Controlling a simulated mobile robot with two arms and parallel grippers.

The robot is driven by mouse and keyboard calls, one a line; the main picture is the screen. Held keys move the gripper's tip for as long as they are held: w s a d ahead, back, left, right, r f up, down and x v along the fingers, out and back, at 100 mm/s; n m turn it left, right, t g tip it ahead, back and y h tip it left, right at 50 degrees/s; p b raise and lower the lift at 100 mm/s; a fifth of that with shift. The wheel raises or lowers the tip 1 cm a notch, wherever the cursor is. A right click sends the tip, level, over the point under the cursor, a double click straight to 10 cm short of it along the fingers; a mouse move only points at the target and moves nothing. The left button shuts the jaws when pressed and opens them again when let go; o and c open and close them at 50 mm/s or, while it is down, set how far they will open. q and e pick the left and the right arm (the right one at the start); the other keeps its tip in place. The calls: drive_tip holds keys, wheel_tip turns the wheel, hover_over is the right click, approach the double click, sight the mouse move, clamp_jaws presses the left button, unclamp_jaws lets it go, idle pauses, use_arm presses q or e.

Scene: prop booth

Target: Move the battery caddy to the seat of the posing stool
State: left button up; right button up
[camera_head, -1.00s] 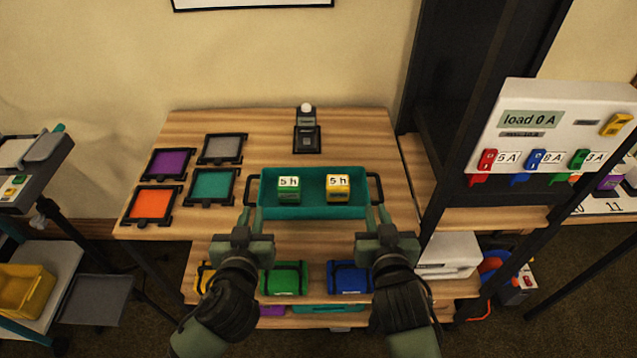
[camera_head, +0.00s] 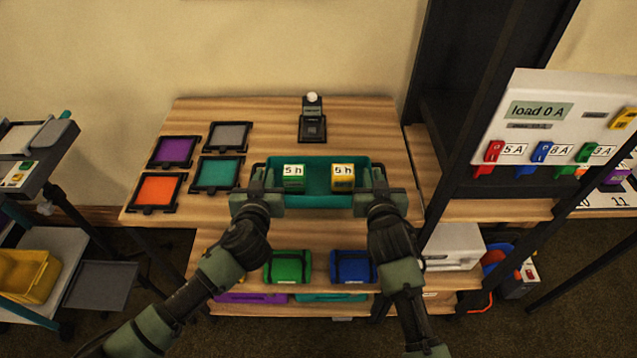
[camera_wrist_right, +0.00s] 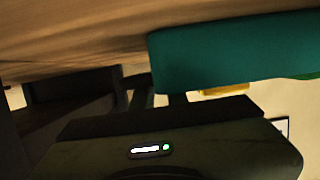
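The battery caddy is a teal open tray (camera_head: 318,188) on the wooden table, holding a green battery (camera_head: 293,178) and a yellow battery (camera_head: 343,177), each labelled 5 h. Its black end handles are now mostly hidden by my grippers. My left gripper (camera_head: 257,180) is at the caddy's left end and my right gripper (camera_head: 379,180) at its right end. The caddy's teal wall (camera_wrist_right: 230,55) fills the upper right of the right wrist view, close to the right fingers. Whether the fingers are closed on the handles is not clear. I cannot make out a posing stool.
Purple, grey, orange and teal framed squares (camera_head: 216,174) lie left of the caddy. A small black device (camera_head: 312,120) stands behind it. Green (camera_head: 288,267) and blue (camera_head: 353,267) cases sit on the lower shelf. A dark post and a load panel (camera_head: 545,115) stand right.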

use_arm(q)
drive_tip(key=shift+w+f, duration=0.15)
drive_tip(key=shift+w, duration=0.2)
use_arm(e)
drive_tip(key=shift+w+f, duration=0.15)
drive_tip(key=shift+w, duration=0.2)
use_arm(q)
clamp_jaws()
use_arm(e)
clamp_jaws()
idle(0.7)
